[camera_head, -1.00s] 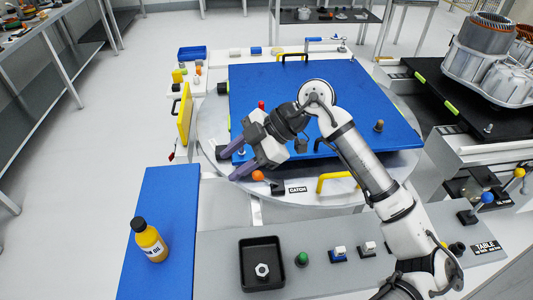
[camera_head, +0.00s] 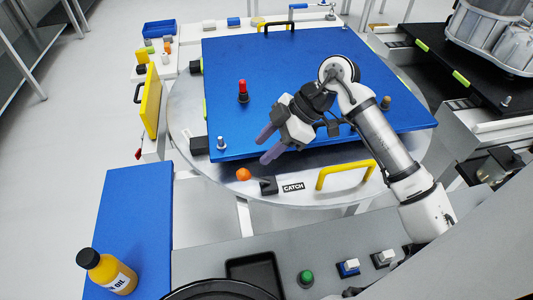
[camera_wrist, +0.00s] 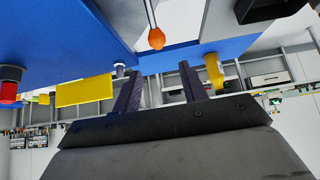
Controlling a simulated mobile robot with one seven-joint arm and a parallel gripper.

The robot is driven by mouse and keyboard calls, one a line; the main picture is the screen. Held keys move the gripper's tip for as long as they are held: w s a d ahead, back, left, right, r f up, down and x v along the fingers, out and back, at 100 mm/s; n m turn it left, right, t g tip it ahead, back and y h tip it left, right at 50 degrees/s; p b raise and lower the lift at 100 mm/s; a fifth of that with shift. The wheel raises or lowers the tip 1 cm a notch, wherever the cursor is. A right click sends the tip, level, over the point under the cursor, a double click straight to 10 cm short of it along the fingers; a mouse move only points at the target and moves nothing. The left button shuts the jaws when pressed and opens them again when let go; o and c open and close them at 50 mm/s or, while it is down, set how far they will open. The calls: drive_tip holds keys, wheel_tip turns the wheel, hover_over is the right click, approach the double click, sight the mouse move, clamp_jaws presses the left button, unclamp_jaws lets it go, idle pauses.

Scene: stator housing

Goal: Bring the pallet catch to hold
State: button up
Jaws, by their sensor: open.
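The pallet catch has an orange ball knob (camera_head: 243,174) on a dark block (camera_head: 268,186) beside the CATCH label (camera_head: 293,187), at the near edge of the round metal turntable. The blue pallet (camera_head: 310,85) lies on the turntable. My gripper (camera_head: 266,147) is open and empty, above the pallet's near edge, just behind and to the right of the orange knob in the head view. In the wrist view the orange knob (camera_wrist: 156,38) on its thin rod shows beyond my fingers (camera_wrist: 160,88), apart from them. The catch's contact with the pallet is not clear.
A yellow handle (camera_head: 346,174) stands right of the label. A red-topped pin (camera_head: 243,90) and a brown knob (camera_head: 386,102) stand on the pallet. A yellow panel (camera_head: 151,101) stands at left. A yellow oil bottle (camera_head: 107,271) and a black tray (camera_head: 254,270) are in front.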

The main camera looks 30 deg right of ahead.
sight(244, 171)
drive_tip(key=shift+w+a+f, duration=0.1)
drive_tip(key=shift+a+f, duration=0.05)
drive_tip(key=shift+f, duration=0.6)
drive_tip(key=shift+b+x, duration=1.45)
drive_tip(key=shift+x, duration=2.5)
drive_tip(key=shift+f, duration=0.1)
drive_tip(key=shift+w+a+f+b, duration=0.1)
drive_tip(key=shift+a+f+b, duration=0.1)
drive_tip(key=shift+b, duration=0.25)
drive_tip(key=shift+c, duration=0.3)
